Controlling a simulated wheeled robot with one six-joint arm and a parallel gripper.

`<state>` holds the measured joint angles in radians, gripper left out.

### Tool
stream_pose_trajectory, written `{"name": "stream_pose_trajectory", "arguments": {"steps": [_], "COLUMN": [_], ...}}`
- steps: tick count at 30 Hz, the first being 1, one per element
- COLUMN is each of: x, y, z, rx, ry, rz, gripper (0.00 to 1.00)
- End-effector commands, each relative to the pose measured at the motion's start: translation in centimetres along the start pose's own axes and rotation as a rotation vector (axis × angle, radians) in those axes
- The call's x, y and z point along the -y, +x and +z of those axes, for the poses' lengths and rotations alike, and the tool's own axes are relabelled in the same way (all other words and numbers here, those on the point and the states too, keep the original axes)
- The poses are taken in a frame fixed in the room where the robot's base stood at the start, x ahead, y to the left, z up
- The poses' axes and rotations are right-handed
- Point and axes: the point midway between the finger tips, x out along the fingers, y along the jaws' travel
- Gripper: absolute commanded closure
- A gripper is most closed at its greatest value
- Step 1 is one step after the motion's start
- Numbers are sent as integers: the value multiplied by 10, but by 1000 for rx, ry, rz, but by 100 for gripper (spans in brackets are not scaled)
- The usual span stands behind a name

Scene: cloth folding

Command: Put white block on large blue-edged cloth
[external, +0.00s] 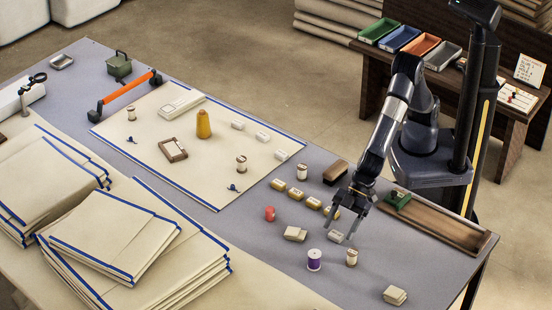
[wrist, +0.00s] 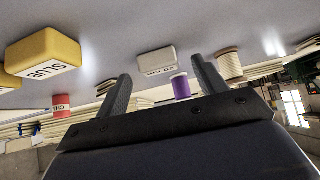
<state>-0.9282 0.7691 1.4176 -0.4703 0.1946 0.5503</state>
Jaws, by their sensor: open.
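A white block (external: 335,237) with lettering lies on the grey table mat. It also shows in the wrist view (wrist: 156,61), beyond and between the fingertips. My gripper (external: 336,229) is open and empty, pointing down close over this block; I cannot tell whether a finger touches it. Both fingers show in the wrist view (wrist: 160,70), spread apart. The large blue-edged cloth (external: 215,165) lies flat on the table, left of my gripper. On it, more white blocks (external: 262,136) stand in a loose row near its far right side.
Near my gripper are yellow blocks (external: 296,194), a purple spool (external: 314,260), a white spool (external: 352,257), a red piece (external: 270,213) and a small folded cloth (external: 295,234). The cloth also holds a yellow cone (external: 203,124), a frame (external: 173,149) and spools. Folded stacks (external: 130,240) stand left.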

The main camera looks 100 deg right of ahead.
Motion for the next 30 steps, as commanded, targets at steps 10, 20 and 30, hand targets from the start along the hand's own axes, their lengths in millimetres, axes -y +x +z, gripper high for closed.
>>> {"name": "stream_pose_trajectory", "arguments": {"steps": [10,20,30], "x": [0,0,0], "y": [16,16,15], "z": [0,0,0], "rx": [-1,-1,-1], "ry": [0,0,0], "rz": [0,0,0], "gripper": [33,52,80]}}
